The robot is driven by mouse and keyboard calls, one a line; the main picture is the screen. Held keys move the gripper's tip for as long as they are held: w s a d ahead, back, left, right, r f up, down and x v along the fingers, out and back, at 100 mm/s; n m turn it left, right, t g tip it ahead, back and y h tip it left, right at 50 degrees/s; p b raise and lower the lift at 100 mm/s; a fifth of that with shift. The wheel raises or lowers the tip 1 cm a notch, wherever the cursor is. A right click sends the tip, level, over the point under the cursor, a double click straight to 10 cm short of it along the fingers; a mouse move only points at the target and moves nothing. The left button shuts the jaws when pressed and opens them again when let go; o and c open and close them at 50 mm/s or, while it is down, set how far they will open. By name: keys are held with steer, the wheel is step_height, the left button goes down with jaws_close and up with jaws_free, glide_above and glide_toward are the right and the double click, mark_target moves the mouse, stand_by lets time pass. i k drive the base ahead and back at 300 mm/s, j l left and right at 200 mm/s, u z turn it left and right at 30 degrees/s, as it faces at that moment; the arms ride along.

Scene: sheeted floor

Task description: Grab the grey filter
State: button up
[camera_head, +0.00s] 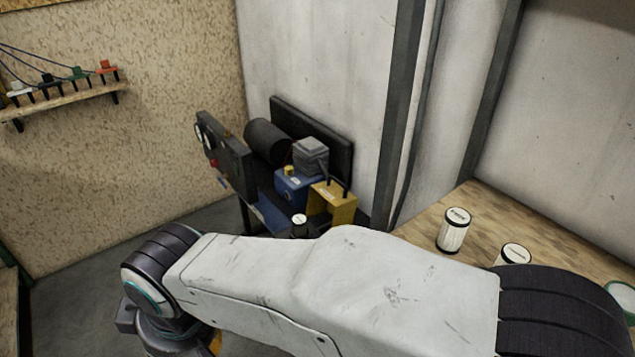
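Two pale cylindrical filters with dark bands near their tops stand upright on the wooden bench at the right. One filter (453,232) shows whole. The second filter (514,254) is partly hidden behind my arm. A third small cylinder (299,226), pale-topped and dark below, stands by the machine in the middle. I cannot tell for sure which one is the grey filter. My arm crosses the lower picture, and its joint at the lower left hangs down. My gripper's fingers are not visible.
The machine has a blue unit (296,187), a yellow bracket (341,207) and a dark panel (226,155). The wooden bench (478,205) runs along the right wall. A round green-rimmed object (620,296) is at the far right. A shelf (70,101) is on the left wall. Grey floor shows lower left.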

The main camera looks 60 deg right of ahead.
mark_target(300, 228)
steer(key=z, duration=2.2)
steer(key=i+j+z, duration=0.1)
steer(key=j, duration=0.35)
steer(key=i+j+z, duration=0.1)
steer(key=j, duration=0.3)
steer(key=z, duration=1.9)
steer(key=j, duration=0.1)
